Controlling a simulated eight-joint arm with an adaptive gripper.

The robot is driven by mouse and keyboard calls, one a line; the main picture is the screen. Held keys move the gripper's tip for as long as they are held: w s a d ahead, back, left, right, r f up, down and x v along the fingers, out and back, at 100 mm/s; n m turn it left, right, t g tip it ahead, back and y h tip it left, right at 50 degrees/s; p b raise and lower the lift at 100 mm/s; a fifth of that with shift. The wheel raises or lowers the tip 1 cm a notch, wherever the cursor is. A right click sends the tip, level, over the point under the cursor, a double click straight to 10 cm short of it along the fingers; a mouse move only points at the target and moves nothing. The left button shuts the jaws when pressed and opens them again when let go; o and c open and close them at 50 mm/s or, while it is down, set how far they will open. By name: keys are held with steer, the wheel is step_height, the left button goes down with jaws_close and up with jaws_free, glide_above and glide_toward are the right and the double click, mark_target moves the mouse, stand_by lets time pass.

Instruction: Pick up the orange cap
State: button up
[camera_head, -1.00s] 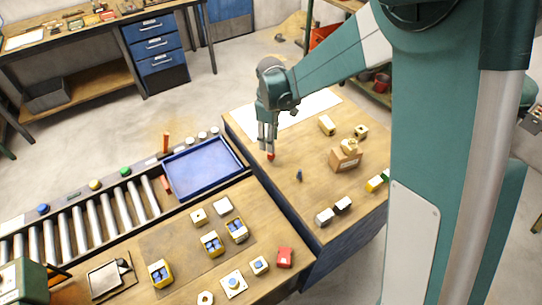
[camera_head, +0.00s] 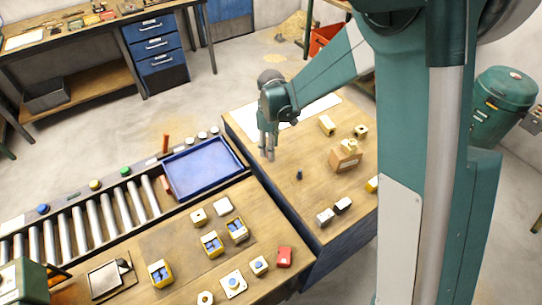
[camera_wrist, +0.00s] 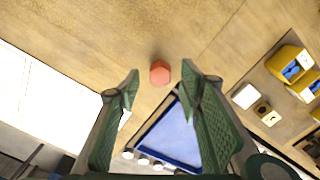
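The orange cap (camera_wrist: 160,72) looks small, red-orange and roughly six-sided in the wrist view, and it appears to rest on the wooden tabletop. My gripper (camera_wrist: 158,84) is open and empty. The cap shows between and slightly beyond its two fingertips, with a gap visible on each side. In the head view my gripper (camera_head: 267,155) points down over the left part of the right-hand table, and I cannot make out the cap there; the fingers probably hide it.
A cardboard box (camera_head: 345,160) and several pale blocks sit farther right. A white sheet (camera_wrist: 45,98) lies along the table edge. A blue tray (camera_head: 203,167) stands left, across the gap. The wood around the cap is clear.

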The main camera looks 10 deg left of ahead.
steer(key=shift+f, duration=1.85)
steer(key=shift+c, duration=0.5)
steer(key=c, duration=0.9)
